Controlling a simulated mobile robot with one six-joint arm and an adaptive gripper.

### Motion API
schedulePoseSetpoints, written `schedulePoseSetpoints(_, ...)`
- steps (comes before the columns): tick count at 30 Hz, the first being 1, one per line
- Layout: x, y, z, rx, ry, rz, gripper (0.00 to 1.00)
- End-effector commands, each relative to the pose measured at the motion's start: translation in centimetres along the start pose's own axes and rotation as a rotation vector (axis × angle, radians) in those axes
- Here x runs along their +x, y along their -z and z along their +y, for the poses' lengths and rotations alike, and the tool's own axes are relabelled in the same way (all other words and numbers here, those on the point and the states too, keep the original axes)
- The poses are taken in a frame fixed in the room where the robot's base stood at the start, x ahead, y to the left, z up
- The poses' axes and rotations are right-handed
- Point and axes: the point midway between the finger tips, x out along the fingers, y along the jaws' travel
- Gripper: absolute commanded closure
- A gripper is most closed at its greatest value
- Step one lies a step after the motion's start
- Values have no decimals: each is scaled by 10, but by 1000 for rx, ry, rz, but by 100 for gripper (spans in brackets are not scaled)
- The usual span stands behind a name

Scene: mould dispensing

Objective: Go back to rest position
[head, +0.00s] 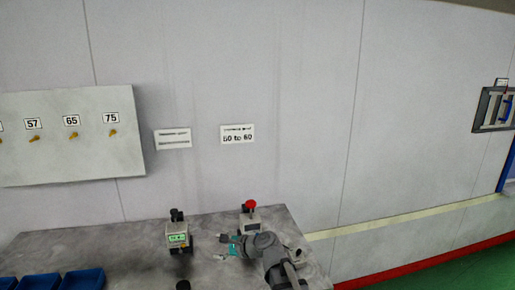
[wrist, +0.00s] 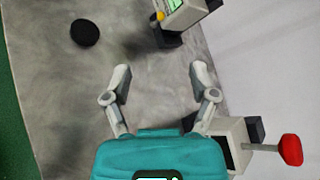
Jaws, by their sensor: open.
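My gripper (head: 220,248) is at the right end of the grey table in the head view, with my arm behind it to the right. In the wrist view the two fingers of my gripper (wrist: 160,82) are spread apart over the bare table top. Nothing is between them.
A device with a red knob (head: 250,218) stands just behind my gripper; its red knob (wrist: 291,149) also shows in the wrist view. A device with a green display (head: 178,238) stands to the left. A black round object (wrist: 85,33) lies on the table (wrist: 60,85). Blue bins (head: 82,279) sit front left.

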Motion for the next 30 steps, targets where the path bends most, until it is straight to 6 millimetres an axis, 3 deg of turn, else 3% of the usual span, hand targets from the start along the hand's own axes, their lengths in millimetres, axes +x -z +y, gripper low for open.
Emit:
schedulePoseSetpoints(11, -91, 75, 72, -611, -424, 225, 25)
schedulePoseSetpoints(18, -168, 119, 115, -895, -779, 285, 25)
schedulePoseSetpoints(24, -232, 142, 142, -1036, -1065, 273, 25)
schedulePoseSetpoints(30, -268, 151, 155, -1088, -1225, 244, 25)
